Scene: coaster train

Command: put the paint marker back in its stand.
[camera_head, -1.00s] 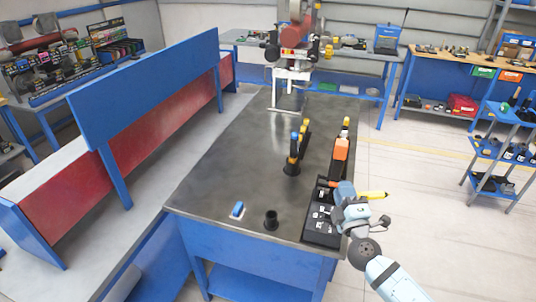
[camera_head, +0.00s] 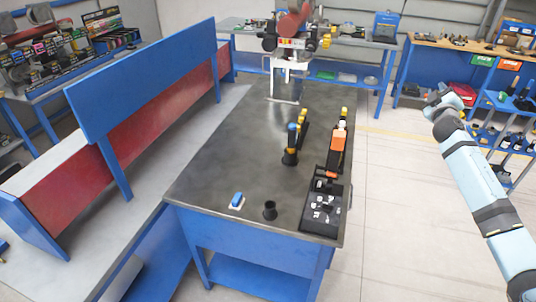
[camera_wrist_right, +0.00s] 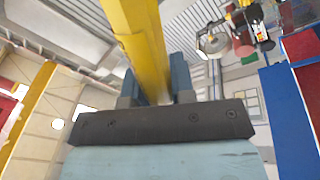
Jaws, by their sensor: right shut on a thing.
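My right gripper (camera_head: 436,97) is raised at the right of the head view, beyond the workbench's right edge. In the right wrist view its fingers (camera_wrist_right: 155,85) are shut on the yellow paint marker (camera_wrist_right: 137,35), which points up and out of the picture. In the head view the marker cannot be made out. A small black cup-shaped stand (camera_head: 270,210) is upright near the workbench's front edge, and nothing shows standing in it. Another black holder (camera_head: 290,157) farther back has a blue-topped item in it. My left gripper is not in view.
On the workbench (camera_head: 225,160), a black tray (camera_head: 322,212) of small parts lies at the front right, with an orange item (camera_head: 338,140) behind it. A blue-and-white block (camera_head: 237,200) lies left of the cup. Blue shelves (camera_head: 495,100) stand behind my right arm.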

